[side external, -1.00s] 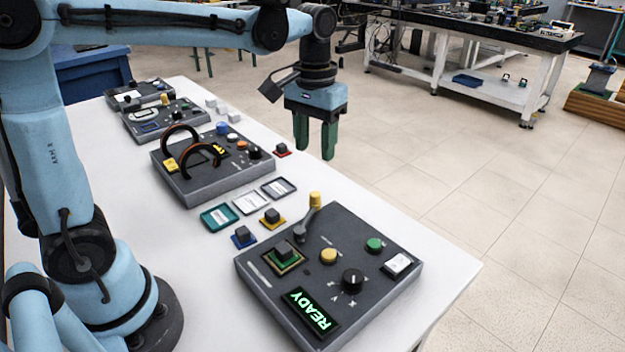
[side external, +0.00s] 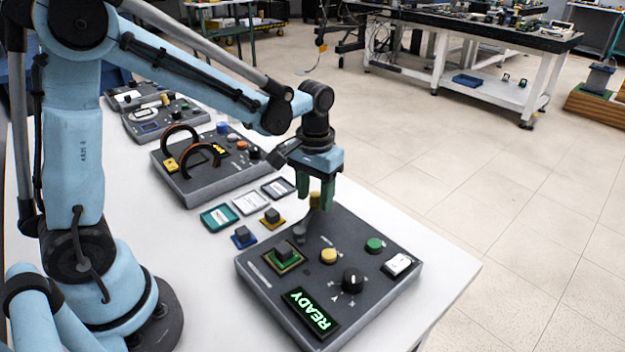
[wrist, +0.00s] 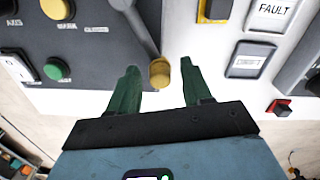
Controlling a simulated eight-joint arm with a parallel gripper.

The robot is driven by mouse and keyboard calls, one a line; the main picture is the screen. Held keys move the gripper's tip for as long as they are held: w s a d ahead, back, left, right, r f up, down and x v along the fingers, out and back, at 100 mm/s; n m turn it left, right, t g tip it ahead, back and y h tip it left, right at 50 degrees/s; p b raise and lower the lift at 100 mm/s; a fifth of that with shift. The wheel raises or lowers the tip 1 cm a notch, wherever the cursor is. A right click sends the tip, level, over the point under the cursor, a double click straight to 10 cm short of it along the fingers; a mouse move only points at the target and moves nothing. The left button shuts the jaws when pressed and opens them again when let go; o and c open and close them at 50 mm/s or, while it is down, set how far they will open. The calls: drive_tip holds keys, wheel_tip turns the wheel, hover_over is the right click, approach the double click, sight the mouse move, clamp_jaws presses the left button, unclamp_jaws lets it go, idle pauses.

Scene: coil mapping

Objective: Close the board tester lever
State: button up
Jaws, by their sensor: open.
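The board tester (side external: 400,235) is a dark grey box at the front of the white table, with its display reading READY (side external: 313,312). Its lever (side external: 304,226) is a grey arm with a yellow knob (side external: 315,197), standing up and leaning toward the back edge of the box. My gripper (side external: 315,199) has green fingers and points down at the knob. In the wrist view the open fingers (wrist: 156,85) stand either side of the yellow knob (wrist: 159,73), with gaps showing. A dark block sits in the green-edged socket (side external: 286,258) of the tester.
The tester also carries a yellow button (side external: 328,256), a green button (side external: 375,245), a black dial (side external: 352,281) and a white rocker switch (side external: 397,264). Blocks on blue (side external: 243,237) and yellow (side external: 272,218) bases and label trays (side external: 250,202) lie behind it. Another console (side external: 215,180) stands farther back.

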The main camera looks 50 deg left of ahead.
drive_tip(key=shift+f, duration=0.25)
clamp_jaws()
